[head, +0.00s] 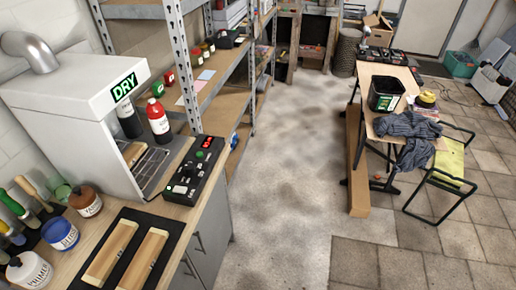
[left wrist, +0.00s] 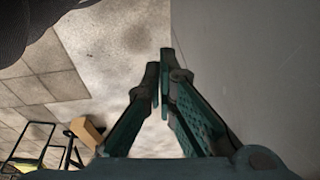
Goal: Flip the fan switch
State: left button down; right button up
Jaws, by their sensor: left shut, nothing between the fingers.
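A black control box (head: 194,170) lies on the wooden bench at the right of the drying cabinet in the head view. It has a small red display, a green knob and small light switches or labels. I cannot tell which of these is the fan switch, nor its position. My left gripper (left wrist: 162,80) shows only in the left wrist view. It is shut and empty, its fingertips close together over pale floor, beside a plain grey surface (left wrist: 250,65) on the right. The control box is not in that view. My right gripper is in neither view.
The white drying cabinet (head: 70,105) with a DRY sign stands left of the box. Red and black bottles (head: 157,121) stand near it. Wood blocks on a black mat (head: 147,222), jars and brushes crowd the bench front. Metal shelving (head: 184,60) rises behind. The middle floor is clear.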

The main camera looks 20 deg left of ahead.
pick_arm(q)
jog(key=s+f+g+b, duration=0.1)
jog(key=s+f+b, duration=0.1)
jog(key=s+f, duration=1.2)
jog(key=shift+a+f, duration=0.4)
jog(key=shift+f, duration=0.15)
